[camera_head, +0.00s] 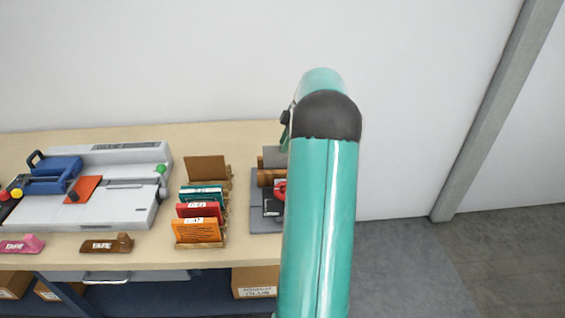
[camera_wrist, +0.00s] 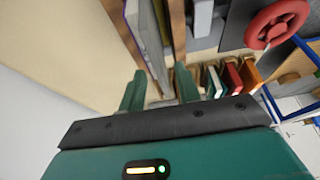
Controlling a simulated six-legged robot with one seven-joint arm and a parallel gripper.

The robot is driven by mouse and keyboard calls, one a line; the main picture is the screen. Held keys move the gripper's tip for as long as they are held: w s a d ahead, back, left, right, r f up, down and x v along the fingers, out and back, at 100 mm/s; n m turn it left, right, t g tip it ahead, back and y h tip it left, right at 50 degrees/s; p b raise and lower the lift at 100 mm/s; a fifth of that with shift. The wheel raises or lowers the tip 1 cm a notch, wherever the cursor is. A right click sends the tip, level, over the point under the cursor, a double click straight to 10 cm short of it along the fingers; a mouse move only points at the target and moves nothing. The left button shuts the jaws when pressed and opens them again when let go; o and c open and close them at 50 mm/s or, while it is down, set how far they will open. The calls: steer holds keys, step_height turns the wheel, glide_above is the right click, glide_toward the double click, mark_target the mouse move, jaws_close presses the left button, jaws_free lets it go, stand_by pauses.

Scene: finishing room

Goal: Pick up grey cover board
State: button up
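A grey board (camera_head: 273,156) stands at the back of the bench, beside my arm, which hides part of it. In the wrist view, a thin pale grey board (camera_wrist: 147,40) is seen nearly edge-on between brown wooden uprights. My gripper (camera_wrist: 159,82) has its two green fingers apart, with the lower end of this board showing in the gap between them. I see no finger clearly touching it.
A red handwheel (camera_wrist: 277,24) stands right of the fingers. A rack of coloured boards (camera_head: 200,211) and a grey-white binding machine (camera_head: 125,205) stand to the left on the bench (camera_head: 150,254). Brown and pink tape dispensers line the front. A wall is behind.

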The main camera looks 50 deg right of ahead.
mark_target(282, 162)
steer(key=shift+x, duration=1.35)
steer(key=shift+c, duration=0.2)
